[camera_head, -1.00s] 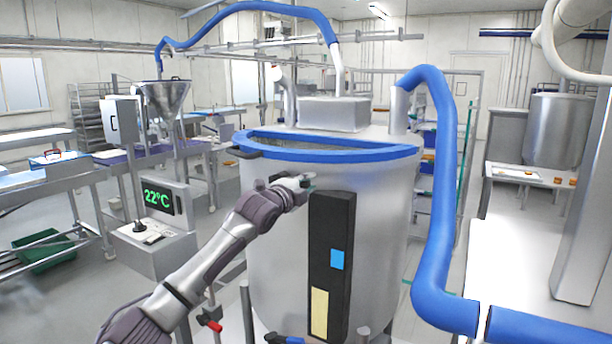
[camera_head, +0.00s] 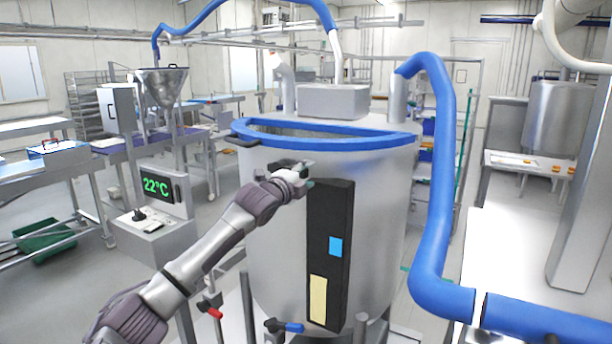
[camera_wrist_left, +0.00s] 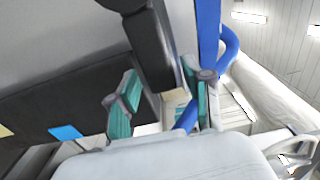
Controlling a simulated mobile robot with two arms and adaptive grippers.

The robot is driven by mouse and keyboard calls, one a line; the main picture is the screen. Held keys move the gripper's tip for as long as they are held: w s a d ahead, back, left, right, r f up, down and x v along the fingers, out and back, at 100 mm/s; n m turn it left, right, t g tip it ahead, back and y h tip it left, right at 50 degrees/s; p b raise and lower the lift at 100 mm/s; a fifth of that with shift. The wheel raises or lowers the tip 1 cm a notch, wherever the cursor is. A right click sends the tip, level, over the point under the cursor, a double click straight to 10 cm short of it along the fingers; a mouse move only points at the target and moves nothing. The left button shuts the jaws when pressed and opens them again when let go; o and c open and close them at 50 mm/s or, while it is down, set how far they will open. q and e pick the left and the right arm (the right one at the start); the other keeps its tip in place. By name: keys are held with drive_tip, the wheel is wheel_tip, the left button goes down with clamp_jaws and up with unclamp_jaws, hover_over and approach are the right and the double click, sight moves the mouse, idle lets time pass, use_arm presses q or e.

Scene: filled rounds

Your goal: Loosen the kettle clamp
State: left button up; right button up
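The steel kettle (camera_head: 375,215) with a blue rim (camera_head: 350,144) stands upright in the middle of the head view. A black handle (camera_head: 245,142) sticks out at the rim's left side; I cannot tell if it belongs to the clamp. My left gripper (camera_head: 308,172) is at the kettle's front, below the rim and by the top of the black panel (camera_head: 330,215). In the left wrist view its green-padded fingers (camera_wrist_left: 160,72) are apart, with a dark bar (camera_wrist_left: 150,42) between them in the picture. Contact is unclear. My right gripper is not visible.
A thick blue pipe (camera_head: 440,180) runs down the kettle's right side. A stand with a 22°C display (camera_head: 160,187) is at the left. Red (camera_head: 214,312) and blue (camera_head: 290,327) valve handles are low in front. A white worktop (camera_head: 515,240) lies at the right.

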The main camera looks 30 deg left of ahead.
use_arm(q)
drive_tip(key=shift+s, duration=0.1)
drive_tip(key=s, duration=1.1)
drive_tip(key=shift+s+a, duration=0.2)
drive_tip(key=shift+s, duration=0.2)
idle(0.7)
